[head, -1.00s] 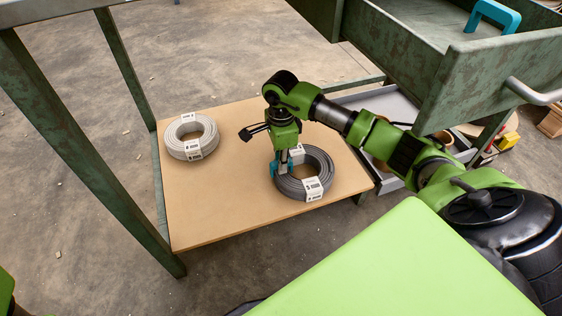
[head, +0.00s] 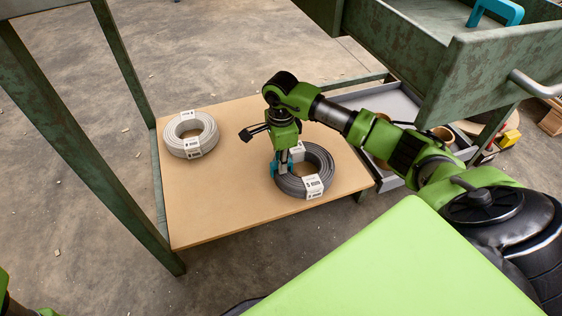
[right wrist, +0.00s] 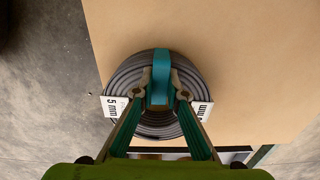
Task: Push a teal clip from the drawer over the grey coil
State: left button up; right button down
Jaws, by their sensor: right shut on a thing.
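The dark grey coil (head: 318,160) lies flat on the tan board, with white labels around it. My right gripper (head: 284,160) points down at the coil's left side and is shut on a teal clip (head: 275,168). In the right wrist view, this clip (right wrist: 161,75) lies across one side of the coil's ring (right wrist: 126,75), between the fingertips (right wrist: 160,93). How far down it sits is hidden. Another teal clip (head: 497,12) is in the green metal drawer (head: 470,75) at the upper right. My left gripper is out of view.
A lighter coil (head: 190,134) lies at the left of the tan board (head: 225,205). Green metal posts (head: 125,70) stand at the board's left side. A grey tray (head: 388,102) with brown rolls is behind my right arm. The board's front is clear.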

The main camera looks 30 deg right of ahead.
jog(key=shift+f, duration=0.15)
jog(key=c, duration=2)
grip_release()
jog(key=shift+o, duration=0.2)
jog(key=o, duration=0.5)
jog(key=shift+c, duration=0.2)
